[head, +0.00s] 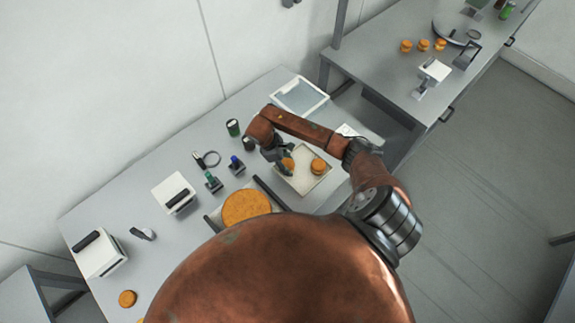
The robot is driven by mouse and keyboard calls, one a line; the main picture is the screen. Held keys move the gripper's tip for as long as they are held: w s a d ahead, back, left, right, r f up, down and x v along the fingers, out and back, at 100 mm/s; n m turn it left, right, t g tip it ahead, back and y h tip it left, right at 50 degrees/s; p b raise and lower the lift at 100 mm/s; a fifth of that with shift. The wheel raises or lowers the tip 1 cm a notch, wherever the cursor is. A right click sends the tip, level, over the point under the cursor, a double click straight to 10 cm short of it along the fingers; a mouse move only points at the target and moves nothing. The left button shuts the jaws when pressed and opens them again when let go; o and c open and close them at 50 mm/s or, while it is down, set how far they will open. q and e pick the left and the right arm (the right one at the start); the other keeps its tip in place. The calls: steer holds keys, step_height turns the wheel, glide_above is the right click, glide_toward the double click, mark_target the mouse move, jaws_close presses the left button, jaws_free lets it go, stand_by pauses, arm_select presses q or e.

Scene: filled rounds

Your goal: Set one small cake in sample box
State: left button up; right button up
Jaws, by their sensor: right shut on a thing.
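My right gripper (281,158) is shut on a small orange-brown cake (289,164) over the left part of a shallow cream tray (306,186). Whether the held cake touches the tray floor I cannot tell. A second small cake (318,166) sits in the same tray, to the right of the gripper. Another small cake (127,298) lies at the front left of the table. I cannot tell which container is the sample box; a white-rimmed grey tray (299,96) lies at the back. My left gripper is not in view.
A large round cake (246,207) sits between dark bars (269,192). White boxes with dark handles (173,193) (98,254), stamps (213,182) and a dark green-sided cup (233,127) stand leftward. Several small cakes (423,45) are on the far table. Grey floor is clear at right.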

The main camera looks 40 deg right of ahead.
steer(key=o, duration=0.8)
steer(key=shift+c, duration=0.2)
steer(key=v, duration=1.2)
